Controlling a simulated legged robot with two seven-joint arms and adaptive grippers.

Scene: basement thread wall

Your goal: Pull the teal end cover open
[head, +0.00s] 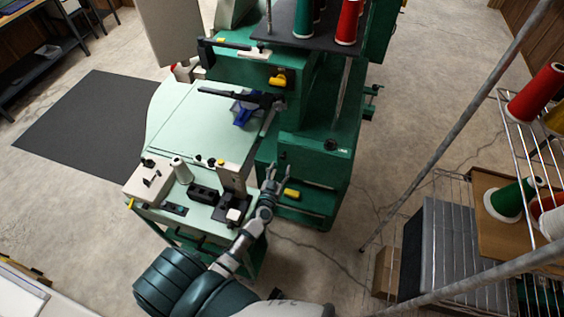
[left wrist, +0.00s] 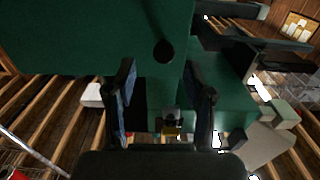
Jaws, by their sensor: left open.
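The teal end cover (head: 308,158) is on the near end of the green machine in the head view. It looks shut, though its seams are hard to make out. In the left wrist view a large green face (left wrist: 90,35) of the machine fills the upper part, with a dark round knob or hole (left wrist: 163,50). My left gripper (head: 277,174) is open and empty, in front of the machine's near left corner. Its two fingers (left wrist: 160,78) point at the green face in the wrist view, and contact cannot be told. My right gripper is not in view.
A pale green table (head: 190,125) with small black and white parts stands left of my left arm. A yellow piece (head: 292,193) sits low on the machine base. A wire rack with thread cones (head: 517,200) and slanting poles stand at the right. Concrete floor lies between.

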